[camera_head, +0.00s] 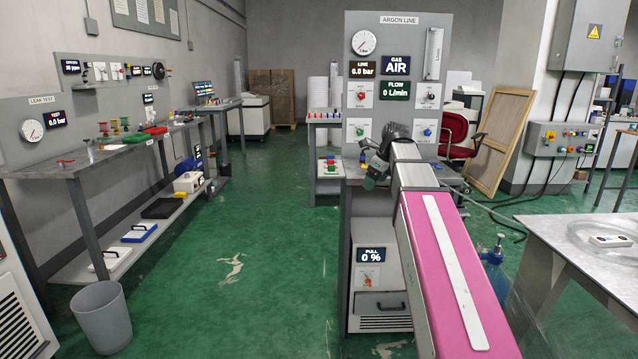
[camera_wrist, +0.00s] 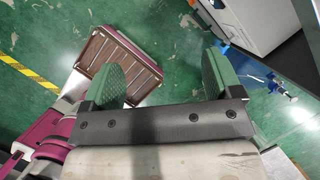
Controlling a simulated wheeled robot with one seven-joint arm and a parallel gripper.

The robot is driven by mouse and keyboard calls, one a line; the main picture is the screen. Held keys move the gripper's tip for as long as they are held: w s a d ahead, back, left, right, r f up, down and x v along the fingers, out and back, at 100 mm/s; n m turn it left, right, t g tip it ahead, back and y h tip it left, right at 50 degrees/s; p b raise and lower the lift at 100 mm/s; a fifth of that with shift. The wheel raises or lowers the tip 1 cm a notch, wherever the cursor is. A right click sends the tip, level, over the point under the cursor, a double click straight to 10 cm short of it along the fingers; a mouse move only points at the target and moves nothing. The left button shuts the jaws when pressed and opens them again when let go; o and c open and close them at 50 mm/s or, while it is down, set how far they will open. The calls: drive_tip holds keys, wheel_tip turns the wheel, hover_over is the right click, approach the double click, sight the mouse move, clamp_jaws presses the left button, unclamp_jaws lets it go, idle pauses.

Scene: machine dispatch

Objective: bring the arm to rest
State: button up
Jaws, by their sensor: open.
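My arm reaches forward from the lower right in the head view, its pink and white link in front of the argon line panel (camera_head: 398,75). My gripper (camera_head: 372,172) is at its far end, small and partly hidden by the wrist. In the wrist view my gripper (camera_wrist: 163,85) shows two green fingers spread wide apart. Nothing is between them; green floor shows beyond.
A leak test bench (camera_head: 75,168) with shelves runs along the left, a grey bin (camera_head: 101,318) before it. A metal table (camera_head: 570,245) stands at the right. A wooden frame (camera_head: 497,143) leans behind. The green floor (camera_head: 235,255) between is clear.

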drive_tip(key=s+f+n+g+h, duration=0.1)
drive_tip(key=s+f+n, duration=0.6)
drive_tip(key=f, duration=0.5)
drive_tip(key=s+f+n+g+h, duration=0.1)
drive_tip(key=s+f+n, duration=0.6)
drive_tip(key=f+n, duration=0.3)
drive_tip(key=s+f+n+g+h, duration=0.1)
drive_tip(key=s+f+n, duration=0.5)
drive_tip(key=f, duration=1)
drive_tip(key=shift+s+f+n, duration=0.2)
drive_tip(key=shift+s+n, duration=0.2)
drive_tip(key=shift+n, duration=0.8)
